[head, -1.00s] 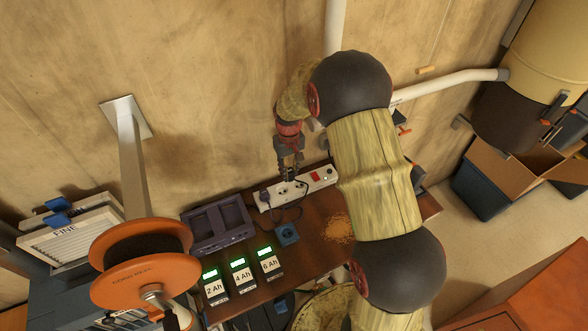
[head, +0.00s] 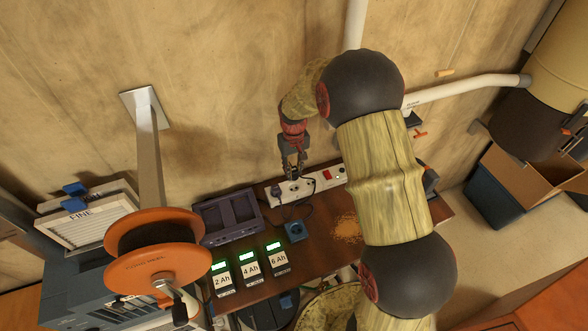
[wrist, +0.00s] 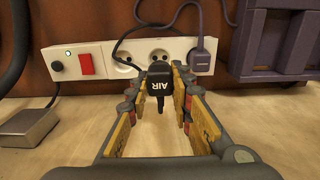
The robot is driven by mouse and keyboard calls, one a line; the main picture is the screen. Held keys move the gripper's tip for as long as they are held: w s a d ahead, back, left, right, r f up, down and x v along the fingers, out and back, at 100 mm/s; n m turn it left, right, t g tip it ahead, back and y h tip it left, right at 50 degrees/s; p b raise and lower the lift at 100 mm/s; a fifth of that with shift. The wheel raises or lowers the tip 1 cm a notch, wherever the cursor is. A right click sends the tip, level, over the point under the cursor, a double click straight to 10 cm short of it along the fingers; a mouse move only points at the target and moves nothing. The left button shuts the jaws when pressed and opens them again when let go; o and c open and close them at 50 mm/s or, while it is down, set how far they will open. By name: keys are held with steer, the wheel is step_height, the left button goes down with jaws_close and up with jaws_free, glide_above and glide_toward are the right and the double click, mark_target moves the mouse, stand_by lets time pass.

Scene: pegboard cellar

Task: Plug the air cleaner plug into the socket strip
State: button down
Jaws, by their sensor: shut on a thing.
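The white socket strip (head: 327,174) lies along the back of the brown table, and it also spans the wrist view (wrist: 108,72). My gripper (head: 292,174) points down at the strip, and in the wrist view its fingers (wrist: 164,76) are shut on the black air cleaner plug (wrist: 160,83), marked AIR. The plug is in front of the strip's middle sockets (wrist: 158,56); its pins are hidden, and I cannot tell whether they touch the strip. Its black cord loops over the strip. A purple plug (wrist: 202,59) sits in the end socket beside it.
A purple charger dock (head: 227,217) stands near the strip's left end. A blue block (head: 296,231) and several battery packs (head: 249,265) are on the table. The strip's red switch (wrist: 86,63) is at its other end.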

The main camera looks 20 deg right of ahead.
mark_target(294, 182)
steer(key=shift+f+b, duration=0.75)
steer(key=shift+f, duration=0.75)
steer(key=shift+f+b, duration=1.15)
steer(key=shift+f, duration=1.15)
stand_by(3.2)
steer(key=shift+r, duration=0.1)
stand_by(0.3)
steer(key=c, duration=1.5)
jaws_free()
